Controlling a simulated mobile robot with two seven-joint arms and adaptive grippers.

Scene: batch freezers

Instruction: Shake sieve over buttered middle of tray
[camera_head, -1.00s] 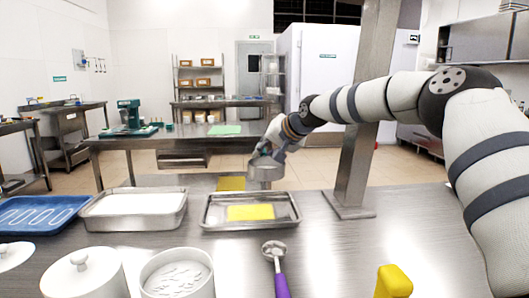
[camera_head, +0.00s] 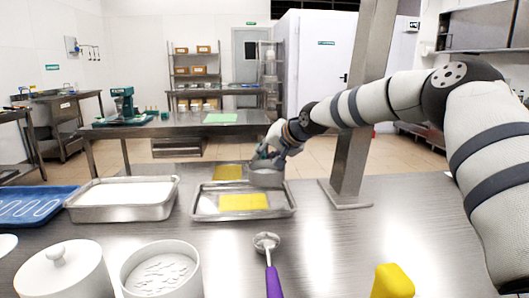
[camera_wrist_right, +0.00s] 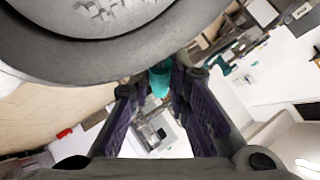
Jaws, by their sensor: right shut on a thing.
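The metal tray (camera_head: 205,214) lies on the steel table with a yellow rectangle (camera_head: 243,202), the buttered middle, on its floor. My right gripper (camera_head: 273,157) is shut on the grey round sieve (camera_head: 267,179). In the head view the sieve overlaps the tray's back right rim, right of and behind the yellow patch; its exact height is unclear. In the right wrist view the sieve's round body (camera_wrist_right: 95,50) fills the upper left, beside the gripper's fingers (camera_wrist_right: 165,85). The sieve's contents and the grip itself are not clearly seen. My left gripper is out of view.
A tray of white powder (camera_head: 122,199) and a blue tray (camera_head: 38,207) stand at left. A lidded white pot (camera_head: 62,272), an open white pot (camera_head: 160,272), a purple-handled scoop (camera_head: 270,262) and a yellow block (camera_head: 392,282) are in front. A steel post (camera_head: 352,150) rises at right.

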